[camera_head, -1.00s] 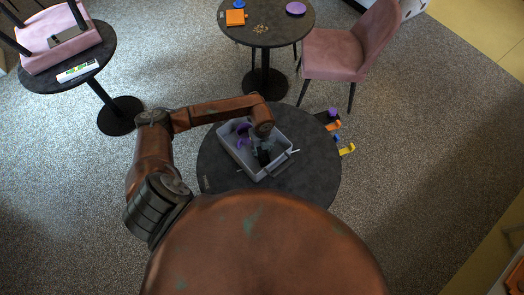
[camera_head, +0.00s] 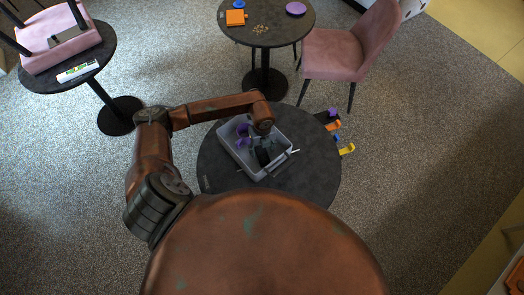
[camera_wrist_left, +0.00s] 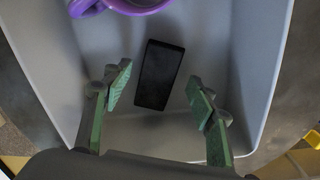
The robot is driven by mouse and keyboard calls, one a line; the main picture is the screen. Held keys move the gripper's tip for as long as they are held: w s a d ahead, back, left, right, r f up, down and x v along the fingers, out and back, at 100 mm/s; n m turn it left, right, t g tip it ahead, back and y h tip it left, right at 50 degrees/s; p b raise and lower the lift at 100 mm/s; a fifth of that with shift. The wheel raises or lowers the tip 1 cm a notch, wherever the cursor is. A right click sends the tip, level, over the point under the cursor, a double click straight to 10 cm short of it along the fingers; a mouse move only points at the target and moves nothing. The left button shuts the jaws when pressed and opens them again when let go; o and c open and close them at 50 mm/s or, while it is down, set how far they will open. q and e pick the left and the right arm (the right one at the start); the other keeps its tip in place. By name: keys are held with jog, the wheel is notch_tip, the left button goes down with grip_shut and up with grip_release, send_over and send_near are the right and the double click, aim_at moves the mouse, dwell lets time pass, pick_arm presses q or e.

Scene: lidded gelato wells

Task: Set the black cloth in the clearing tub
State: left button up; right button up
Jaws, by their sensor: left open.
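The black cloth (camera_wrist_left: 159,74) shows in the left wrist view as a flat, dark, folded rectangle lying on the floor of the grey clearing tub (camera_wrist_left: 258,70). In the head view the tub (camera_head: 283,161) stands on the near round table, and the black cloth (camera_head: 263,157) shows dark inside it. My left gripper (camera_wrist_left: 160,90) is open over the tub. Its green-padded fingers are apart on either side of the cloth in the picture, and neither touches it. My right gripper is not in view.
A purple mug (camera_wrist_left: 135,3) lies in the tub, cut off by the picture's top edge; the head view shows it too (camera_head: 242,136). The near round table (camera_head: 219,172) has colourful items at its right edge. A far table (camera_head: 277,38) and a pink chair (camera_head: 333,56) stand beyond.

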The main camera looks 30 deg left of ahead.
aim_at(262, 152)
pick_arm(q)
notch_tip(262, 152, up, 10)
jog(key=shift+r, duration=0.2)
jog(key=shift+r, duration=0.1)
dwell(0.7)
